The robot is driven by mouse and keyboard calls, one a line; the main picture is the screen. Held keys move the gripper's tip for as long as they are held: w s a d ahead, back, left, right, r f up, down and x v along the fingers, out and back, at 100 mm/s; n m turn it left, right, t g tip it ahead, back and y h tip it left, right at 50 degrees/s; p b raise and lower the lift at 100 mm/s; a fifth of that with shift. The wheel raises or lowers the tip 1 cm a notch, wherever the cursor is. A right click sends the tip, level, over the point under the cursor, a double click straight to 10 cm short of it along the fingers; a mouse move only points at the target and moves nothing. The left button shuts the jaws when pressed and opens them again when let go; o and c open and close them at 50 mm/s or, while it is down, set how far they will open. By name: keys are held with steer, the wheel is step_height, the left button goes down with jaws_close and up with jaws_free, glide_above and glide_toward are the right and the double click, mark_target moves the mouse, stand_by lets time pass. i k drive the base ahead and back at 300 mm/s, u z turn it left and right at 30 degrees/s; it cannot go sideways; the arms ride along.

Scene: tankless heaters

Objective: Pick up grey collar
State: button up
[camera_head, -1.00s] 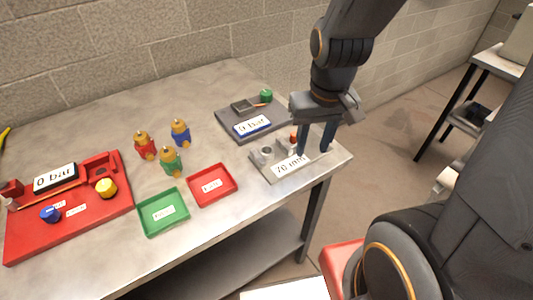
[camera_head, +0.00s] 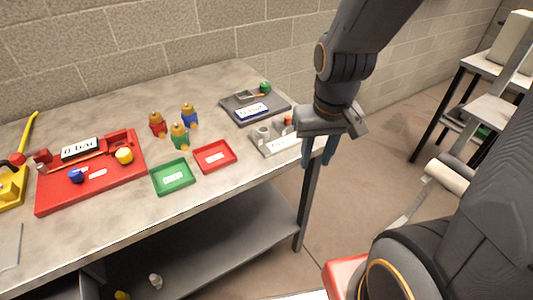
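A light grey fixture (camera_head: 268,146) with a white label stands at the right end of the table. A short grey cylinder (camera_head: 262,133) is on its left side; it may be the grey collar, but it is too small to be sure. A grey upright block and a small orange-red part (camera_head: 288,120) are beside it. My gripper (camera_head: 317,163) points down just right of the fixture, at the table's right edge. Its two dark fingers look apart with nothing visible between them. My gripper partly covers the fixture's right end.
A red tray (camera_head: 230,163) and a green tray (camera_head: 188,186) lie left of the fixture. Several coloured brass-topped figures (camera_head: 180,137) stand behind them. A dark grey gauge panel (camera_head: 235,110) is behind the fixture. A red board (camera_head: 55,202) is at left. A lower shelf (camera_head: 215,235) runs underneath.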

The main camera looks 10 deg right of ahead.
mark_target(263, 131)
steer(key=k, duration=0.55)
steer(key=z, duration=1.9)
steer(key=i, duration=1.5)
steer(key=u, duration=3.75)
steer(key=i, duration=0.5)
